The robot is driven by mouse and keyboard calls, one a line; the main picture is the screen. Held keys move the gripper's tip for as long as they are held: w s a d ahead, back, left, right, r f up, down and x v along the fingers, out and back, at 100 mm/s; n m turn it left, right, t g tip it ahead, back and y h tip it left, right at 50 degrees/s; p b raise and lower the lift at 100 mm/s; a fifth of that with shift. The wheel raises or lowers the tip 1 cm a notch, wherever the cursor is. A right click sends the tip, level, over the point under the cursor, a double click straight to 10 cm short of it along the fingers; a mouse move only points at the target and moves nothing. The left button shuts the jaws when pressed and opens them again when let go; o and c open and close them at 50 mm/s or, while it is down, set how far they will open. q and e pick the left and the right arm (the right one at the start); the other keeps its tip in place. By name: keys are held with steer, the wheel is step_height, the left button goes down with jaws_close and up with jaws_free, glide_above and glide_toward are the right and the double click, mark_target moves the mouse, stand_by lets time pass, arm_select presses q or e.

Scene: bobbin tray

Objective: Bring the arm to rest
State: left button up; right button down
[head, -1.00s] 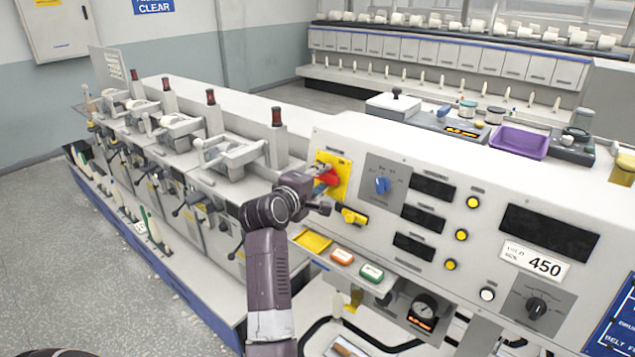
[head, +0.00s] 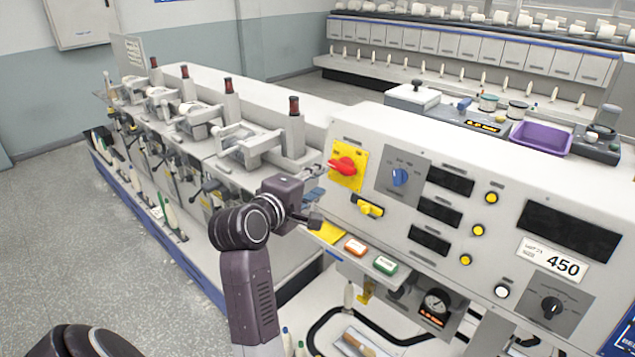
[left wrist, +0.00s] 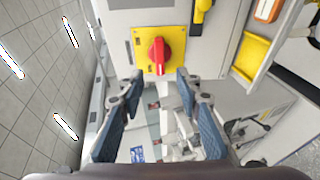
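My left arm rises from the bottom of the head view. Its gripper (head: 314,196) is in front of the machine's panel, left of and below the red rotary switch (head: 344,166) on its yellow plate. In the left wrist view the two blue-padded fingers (left wrist: 158,110) stand wide apart with nothing between them. The red switch (left wrist: 158,56) shows beyond the fingertips there, apart from them. My right gripper does not show in either view.
The control panel carries a blue knob (head: 400,177), a yellow handle (head: 370,208) and a small yellow tray (head: 327,233). A purple tray (head: 541,138) sits on top of the machine. Spindle units line the left side. The grey floor (head: 60,240) at left is clear.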

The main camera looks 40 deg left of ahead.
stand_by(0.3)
arm_select(q)
steer(key=s+d+f+m+g+h, duration=0.1)
steer(key=s+d+f+m+g, duration=0.1)
steer(key=s+d+f+m, duration=0.3)
steer(key=s+d+f+m+g, duration=0.2)
steer(key=d+f+m, duration=0.1)
steer(key=f, duration=0.5)
steer(key=s+d+f+m+g+h, duration=0.1)
steer(key=s+d+f+m+g, duration=0.1)
steer(key=s+d+f+m, duration=0.3)
steer(key=s+d+f+m+g, duration=0.3)
steer(key=s+d+f+m, duration=0.1)
steer(key=s+f, duration=0.4)
steer(key=s+d+f+m+g, duration=0.3)
steer(key=s+f+m, duration=0.25)
steer(key=s, duration=0.45)
step_height(320, 180, down, 34)
steer(key=s+b, duration=0.2)
steer(key=b, duration=0.5)
steer(key=s+a+f+g+b, duration=0.1)
steer(key=s+f+b, duration=0.2)
steer(key=s+f, duration=0.5)
steer(key=s+a+f+g+b, duration=0.1)
steer(key=s+a+f+b, duration=0.1)
steer(key=s+f, duration=0.6)
step_height(320, 180, down, 5)
steer(key=shift+s+f+n+h+b, duration=0.15)
steer(key=shift+n+h+b, duration=0.2)
steer(key=shift+b, duration=0.25)
